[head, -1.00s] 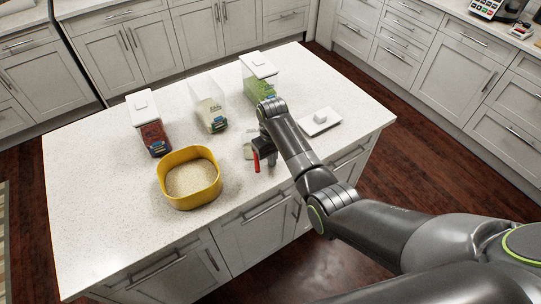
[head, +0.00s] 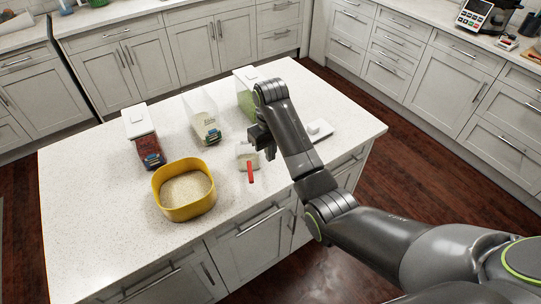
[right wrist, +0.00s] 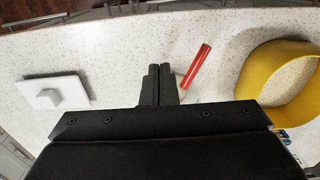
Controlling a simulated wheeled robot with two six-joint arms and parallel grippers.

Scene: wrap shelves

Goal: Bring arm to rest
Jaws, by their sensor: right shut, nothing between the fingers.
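My right gripper (head: 262,148) hangs above the white counter, fingers together and empty. In the right wrist view its closed fingers (right wrist: 159,72) point over bare counter. A scoop with a red handle (head: 251,171) lies on the counter beside and below the gripper, apart from it. The red handle also shows in the right wrist view (right wrist: 197,66), where the fingers hide part of the scoop. My left gripper is in neither view.
A yellow bowl (head: 163,200) of pale grain stands at the front. Behind are a red-filled container (head: 148,148), an open container (head: 200,112) and a green-filled one (head: 242,98), partly behind my arm. A white lid (head: 319,131) lies right. The counter's left side is clear.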

